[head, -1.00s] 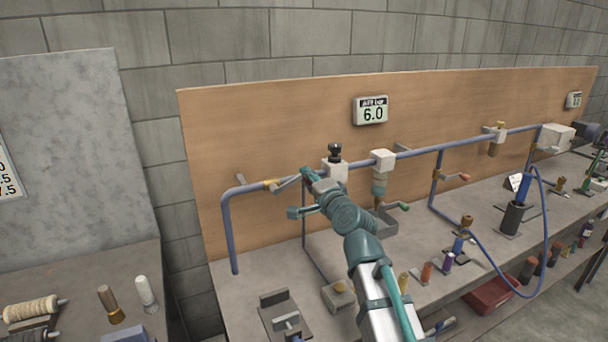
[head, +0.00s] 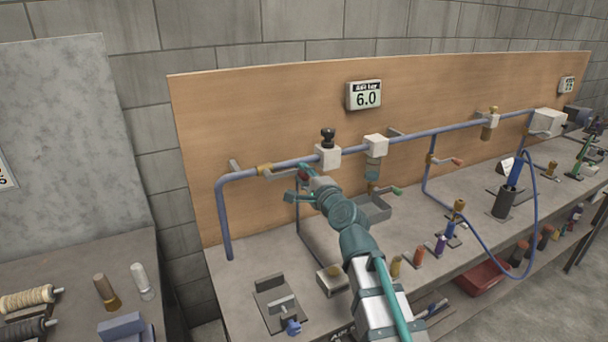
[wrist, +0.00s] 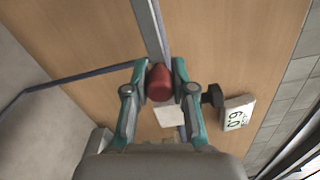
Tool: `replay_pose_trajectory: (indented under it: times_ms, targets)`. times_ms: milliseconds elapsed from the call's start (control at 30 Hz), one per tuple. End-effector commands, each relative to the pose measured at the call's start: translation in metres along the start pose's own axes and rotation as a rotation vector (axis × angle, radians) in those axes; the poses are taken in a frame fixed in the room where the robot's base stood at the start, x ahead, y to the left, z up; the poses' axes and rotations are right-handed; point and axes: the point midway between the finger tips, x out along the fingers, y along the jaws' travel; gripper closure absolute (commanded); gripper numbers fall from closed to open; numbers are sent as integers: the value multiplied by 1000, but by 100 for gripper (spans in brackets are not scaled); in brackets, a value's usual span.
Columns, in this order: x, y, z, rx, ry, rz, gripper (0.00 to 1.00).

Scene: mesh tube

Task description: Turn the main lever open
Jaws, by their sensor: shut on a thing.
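The main lever's red grip (wrist: 160,82) sits between the two teal fingers of my gripper (wrist: 160,77) in the wrist view, and the fingers are closed on its sides. In the head view a small part of the red grip (head: 303,175) shows at my gripper (head: 298,185), just below the blue-grey pipe (head: 240,180).
A white block with a black knob (head: 328,145) is on the pipe close to my gripper, with a filter bowl (head: 373,168) to its right. The board display (head: 363,96) reads 6.0. Small tools and bottles crowd the bench below. The wooden board (head: 260,110) stands close behind.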

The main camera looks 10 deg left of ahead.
Motion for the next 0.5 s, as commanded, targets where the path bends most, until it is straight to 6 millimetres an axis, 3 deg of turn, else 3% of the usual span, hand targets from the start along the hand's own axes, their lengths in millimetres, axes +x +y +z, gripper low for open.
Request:
replay_pose_trajectory:
  times_ms: [167, 200, 300, 333, 500]
  targets:
    - [0, 2, 0, 0, -1, 3, 100]
    - [0, 2, 0, 0, -1, 3, 71]
    - [0, 2, 0, 0, -1, 3, 54]
    - [0, 1, 0, 0, -1, 3, 50]
    - [0, 1, 0, -1, -1, 2, 50]
